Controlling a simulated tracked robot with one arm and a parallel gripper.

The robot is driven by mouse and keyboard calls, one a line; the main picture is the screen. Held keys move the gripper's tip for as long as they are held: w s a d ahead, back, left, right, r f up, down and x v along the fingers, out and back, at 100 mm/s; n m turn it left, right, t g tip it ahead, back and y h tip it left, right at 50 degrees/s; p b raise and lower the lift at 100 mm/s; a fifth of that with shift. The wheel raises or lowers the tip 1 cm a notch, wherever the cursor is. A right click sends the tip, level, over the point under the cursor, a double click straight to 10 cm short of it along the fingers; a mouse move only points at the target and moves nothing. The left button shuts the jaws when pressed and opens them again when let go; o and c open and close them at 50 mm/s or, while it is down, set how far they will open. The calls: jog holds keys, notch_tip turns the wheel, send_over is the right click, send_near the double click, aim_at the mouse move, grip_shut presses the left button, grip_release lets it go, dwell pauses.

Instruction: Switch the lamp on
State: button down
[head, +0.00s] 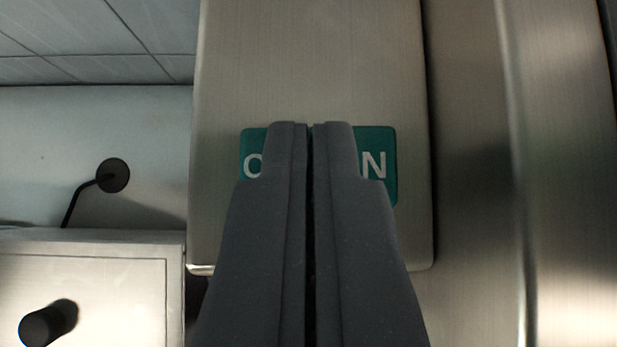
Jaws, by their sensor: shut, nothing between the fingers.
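My gripper (310,125) is shut and empty, with its two dark grey fingers side by side. The fingertips lie over a teal label (390,150) on a brushed metal panel (310,50). The label shows a white letter like O or C at its left and an N at its right; the fingers hide its middle. I cannot tell whether the tips touch the panel. No lamp or lamp switch can be clearly made out. A black disc on a thin bent stem (113,175) stands at the left; I cannot tell what it is.
A metal-topped unit (90,270) with a black knob (42,325) is at the lower left. Large metal surfaces (470,150) with vertical edges run along the right. A tiled wall (75,30) is at the upper left. The pale area below the tiles is mostly clear.

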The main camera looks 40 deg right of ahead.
jog(key=r, duration=0.3)
jog(key=shift+a+r, duration=0.3)
jog(key=shift+r, duration=0.05)
jog(key=b+v, duration=0.2)
jog(key=v, duration=0.8)
jog(key=shift+a, duration=0.25)
